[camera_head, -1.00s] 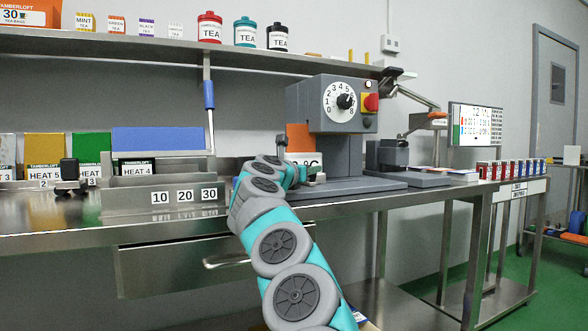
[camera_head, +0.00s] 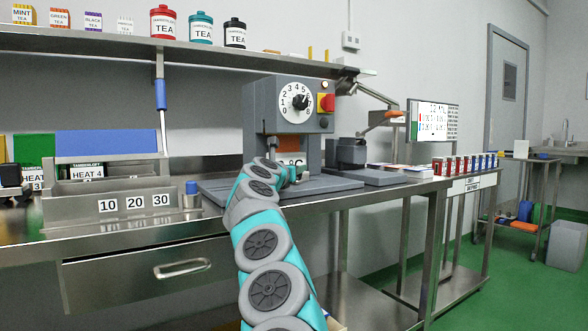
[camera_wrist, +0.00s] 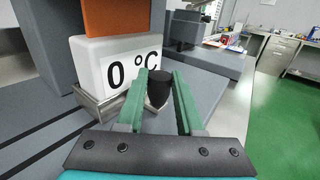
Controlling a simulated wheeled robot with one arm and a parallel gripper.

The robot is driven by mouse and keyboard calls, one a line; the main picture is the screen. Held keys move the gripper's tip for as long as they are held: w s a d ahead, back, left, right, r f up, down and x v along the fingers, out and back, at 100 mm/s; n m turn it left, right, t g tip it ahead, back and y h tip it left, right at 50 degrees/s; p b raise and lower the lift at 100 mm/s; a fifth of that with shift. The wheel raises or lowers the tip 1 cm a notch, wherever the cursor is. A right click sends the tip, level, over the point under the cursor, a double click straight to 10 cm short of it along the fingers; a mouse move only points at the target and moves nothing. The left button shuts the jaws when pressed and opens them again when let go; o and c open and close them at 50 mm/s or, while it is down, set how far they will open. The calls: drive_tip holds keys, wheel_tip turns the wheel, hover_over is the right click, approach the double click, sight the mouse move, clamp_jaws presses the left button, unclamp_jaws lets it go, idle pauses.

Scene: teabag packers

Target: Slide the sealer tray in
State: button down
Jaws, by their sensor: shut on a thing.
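The sealer (camera_head: 258,108) is a grey machine with a dial, standing on the bench. Its tray is a small metal tray (camera_wrist: 105,112) bearing a white block (camera_wrist: 103,68) marked "0 °C", with an orange block (camera_wrist: 116,17) above it. In the head view the orange block (camera_head: 290,143) shows below the dial head, and my arm partly hides the white block. My gripper (camera_wrist: 160,80) has green fingers shut on a black knob (camera_wrist: 159,90) at the tray's front. In the head view my gripper (camera_head: 296,173) is small and partly hidden by my arm.
A metal rack (camera_head: 135,205) marked 10, 20, 30 stands left of the sealer. A second grey device (camera_head: 347,155) stands to its right, with a screen (camera_head: 436,121) beyond. A shelf (camera_head: 200,52) runs above.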

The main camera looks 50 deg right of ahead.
drive_tip(key=shift+s+d+r, duration=0.1)
drive_tip(key=c, duration=1)
unclamp_jaws()
drive_tip(key=shift+o, duration=0.8)
drive_tip(key=shift+d, duration=0.15)
drive_tip(key=shift+s+a+f+b, duration=0.15)
drive_tip(key=shift+a+b, duration=0.25)
drive_tip(key=shift+a, duration=0.05)
drive_tip(key=shift+s+a+f+b, duration=0.1)
drive_tip(key=shift+a+f+b, duration=0.05)
drive_tip(key=shift+a+b, duration=0.25)
drive_tip(key=shift+r+b+v, duration=0.15)
drive_tip(key=shift+b+v, duration=0.3)
drive_tip(key=shift+v, duration=1.05)
drive_tip(key=shift+r+b+v, duration=0.1)
drive_tip(key=shift+b+v, duration=0.35)
drive_tip(key=shift+v, duration=1.05)
